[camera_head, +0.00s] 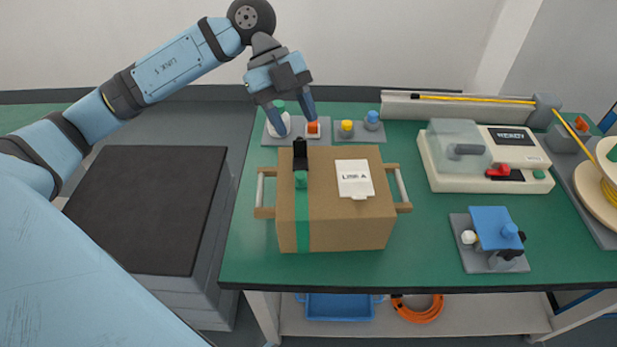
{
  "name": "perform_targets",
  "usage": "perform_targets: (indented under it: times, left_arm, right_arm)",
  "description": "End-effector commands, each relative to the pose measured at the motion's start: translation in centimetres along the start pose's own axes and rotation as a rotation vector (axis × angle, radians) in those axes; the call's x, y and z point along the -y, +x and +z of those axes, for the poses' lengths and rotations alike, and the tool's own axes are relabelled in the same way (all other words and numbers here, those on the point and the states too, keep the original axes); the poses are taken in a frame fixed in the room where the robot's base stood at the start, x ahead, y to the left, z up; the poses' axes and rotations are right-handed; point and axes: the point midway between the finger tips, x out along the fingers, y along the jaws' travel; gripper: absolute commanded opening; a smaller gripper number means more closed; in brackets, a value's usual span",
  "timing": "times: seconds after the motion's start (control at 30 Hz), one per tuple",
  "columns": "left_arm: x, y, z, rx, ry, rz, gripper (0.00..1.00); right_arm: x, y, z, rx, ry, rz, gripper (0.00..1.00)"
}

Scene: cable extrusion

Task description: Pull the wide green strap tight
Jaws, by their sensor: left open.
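A wide green strap (303,225) runs down the front of a brown cardboard box (350,225) on the green table. At the box's top edge the strap meets a black buckle (300,154), with a short green end (301,179) showing below it. A white label (354,178) is on the box. My left gripper (297,125) is open above and behind the box, its fingers pointing down, apart from the strap and buckle. My right gripper is not in view.
Behind the box stand grey plates with small coloured parts (346,127). A white machine (485,158) with a clear cover is at the right. A blue-topped fixture (491,232) and a cable spool (607,178) are also there. Green tabletop (430,245) is clear right of the box.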

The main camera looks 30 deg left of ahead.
Motion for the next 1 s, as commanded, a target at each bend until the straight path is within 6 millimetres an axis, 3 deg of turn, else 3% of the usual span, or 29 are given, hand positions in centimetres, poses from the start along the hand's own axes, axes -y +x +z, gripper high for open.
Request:
perform_targets:
  times: [0.1, 0.27, 0.47, 0.8, 1.0]
  left_arm:
    - [-1.1, -1.9, 2.4, 0.173, -0.102, 0.028, 0.48]
    - [-1.6, -2.5, 3.2, 0.243, -0.155, 0.04, 0.48]
    - [-1.8, 0.5, 3.9, 0.238, -0.155, 0.042, 0.48]
    - [-2.1, 7.4, 5.4, 0.235, -0.152, 0.042, 0.48]
    - [-2.2, 9.8, 6.0, 0.237, -0.153, 0.039, 0.48]
  right_arm:
    - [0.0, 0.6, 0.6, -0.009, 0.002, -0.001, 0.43]
    - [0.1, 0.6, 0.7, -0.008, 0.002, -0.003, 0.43]
    - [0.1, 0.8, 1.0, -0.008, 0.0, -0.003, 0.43]
    - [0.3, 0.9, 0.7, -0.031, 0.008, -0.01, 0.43]
    - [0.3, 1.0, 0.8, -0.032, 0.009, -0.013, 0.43]
